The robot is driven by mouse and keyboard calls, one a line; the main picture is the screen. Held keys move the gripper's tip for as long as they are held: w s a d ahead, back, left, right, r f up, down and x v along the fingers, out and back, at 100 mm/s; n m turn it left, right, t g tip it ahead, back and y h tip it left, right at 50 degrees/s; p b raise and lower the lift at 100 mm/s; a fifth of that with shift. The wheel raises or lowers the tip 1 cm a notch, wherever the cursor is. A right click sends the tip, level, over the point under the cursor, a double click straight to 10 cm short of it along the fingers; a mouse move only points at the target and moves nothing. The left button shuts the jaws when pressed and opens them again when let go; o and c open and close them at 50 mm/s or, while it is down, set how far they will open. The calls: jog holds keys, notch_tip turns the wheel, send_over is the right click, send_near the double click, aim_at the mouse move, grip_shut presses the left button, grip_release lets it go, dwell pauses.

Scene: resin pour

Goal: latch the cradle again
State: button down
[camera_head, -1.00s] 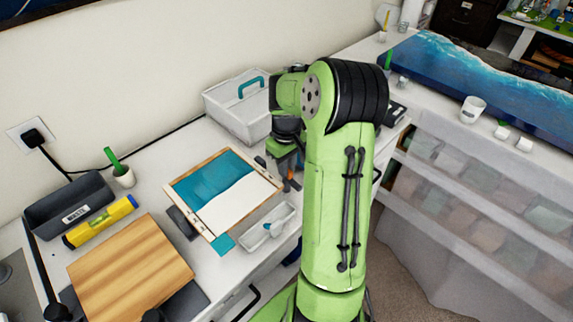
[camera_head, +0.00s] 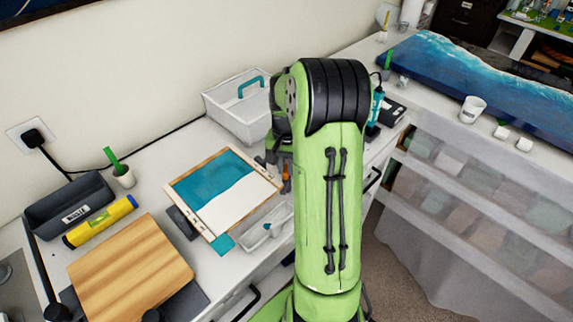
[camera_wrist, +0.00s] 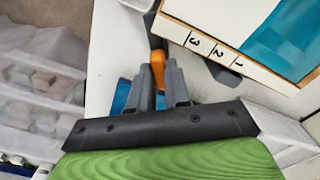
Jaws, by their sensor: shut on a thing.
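The cradle shows as dark grey parts (camera_head: 182,222) under a wood-edged panel (camera_head: 231,191) that is half teal and half white. In the wrist view, a dark grey end (camera_wrist: 153,22) sticks out beside the panel's edge (camera_wrist: 204,46), which is marked 1, 2 and 3. An orange lever-like piece (camera_wrist: 157,66) lies by that dark end; I cannot tell if it is latched. My gripper (camera_wrist: 161,82) is shut on the orange piece. In the head view, my gripper (camera_head: 284,172) is beside the panel's right corner, partly hidden by my arm.
A white tray (camera_head: 250,243) stands in front of the panel, partly behind my arm. A white bin (camera_head: 237,118) with a teal handle is behind. A wooden board (camera_head: 130,270), a yellow level (camera_head: 100,221) and a dark waste bin (camera_head: 68,203) are at left.

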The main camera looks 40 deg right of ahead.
aim_at(286, 168)
jog(key=m, duration=0.6)
jog(key=shift+m, duration=0.3)
dwell(0.4)
jog(key=c, duration=1.1)
grip_release()
notch_tip(286, 168, up, 16)
jog(key=p, duration=0.3)
jog(key=shift+f, duration=0.1)
